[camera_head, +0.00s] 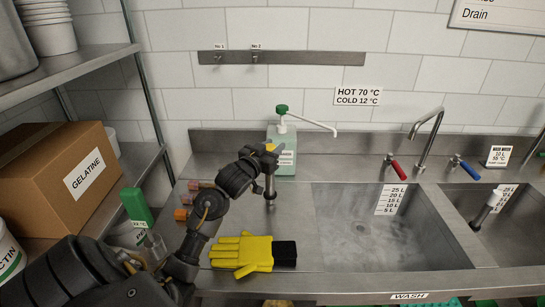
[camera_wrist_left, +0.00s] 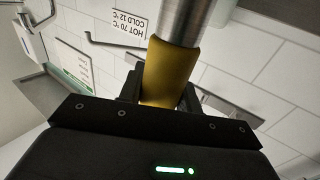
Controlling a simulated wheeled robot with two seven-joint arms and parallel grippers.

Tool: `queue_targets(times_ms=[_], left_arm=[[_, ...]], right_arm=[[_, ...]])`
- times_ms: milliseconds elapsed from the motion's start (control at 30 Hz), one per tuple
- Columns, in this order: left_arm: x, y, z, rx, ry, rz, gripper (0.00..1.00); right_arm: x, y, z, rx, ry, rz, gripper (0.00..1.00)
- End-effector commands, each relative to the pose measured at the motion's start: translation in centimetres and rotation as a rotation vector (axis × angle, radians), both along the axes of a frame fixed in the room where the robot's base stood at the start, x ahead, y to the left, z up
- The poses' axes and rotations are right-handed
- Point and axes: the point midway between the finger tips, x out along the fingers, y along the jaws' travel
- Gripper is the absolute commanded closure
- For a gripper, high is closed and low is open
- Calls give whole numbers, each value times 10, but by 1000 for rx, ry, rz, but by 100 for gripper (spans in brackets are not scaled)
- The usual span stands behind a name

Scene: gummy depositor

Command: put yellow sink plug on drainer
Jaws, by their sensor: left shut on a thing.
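The yellow sink plug (camera_head: 270,187) is an upright metal pipe with a yellow grip at its top. My left gripper (camera_head: 264,163) is shut on the yellow grip, which shows between the fingers in the left wrist view (camera_wrist_left: 168,72) with the metal pipe beyond it. The pipe hangs over the steel drainer (camera_head: 297,206) left of the wash sink. I cannot tell whether its lower end touches the drainer. My right gripper is not in view.
A yellow glove with black cuff (camera_head: 242,253) lies on the drainer's front. A soap bottle (camera_head: 282,150) stands behind the plug. The wash sink (camera_head: 365,235) is right of the drainer. A shelf with a gelatine box (camera_head: 65,175) is left.

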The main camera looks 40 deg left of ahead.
Motion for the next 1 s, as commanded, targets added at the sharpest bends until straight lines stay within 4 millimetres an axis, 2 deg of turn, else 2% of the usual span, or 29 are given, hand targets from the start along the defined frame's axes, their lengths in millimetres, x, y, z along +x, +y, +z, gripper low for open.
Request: queue_targets(times_ms=[33, 400, 433, 600, 933, 1000], left_arm=[[0, 0, -3, 1, -3, 0, 100], [0, 0, -5, 0, -1, 1, 100], [0, 0, -5, 1, 0, 1, 64], [0, 0, -5, 1, 0, 1, 44], [0, 0, 0, 1, -1, 1, 44], [-9, 0, -3, 3, 1, 1, 44]], right_arm=[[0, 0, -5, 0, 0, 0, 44], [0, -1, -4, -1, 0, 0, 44], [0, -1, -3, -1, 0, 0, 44], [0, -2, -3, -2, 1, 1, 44], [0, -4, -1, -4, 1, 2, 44], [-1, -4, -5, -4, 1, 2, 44]])
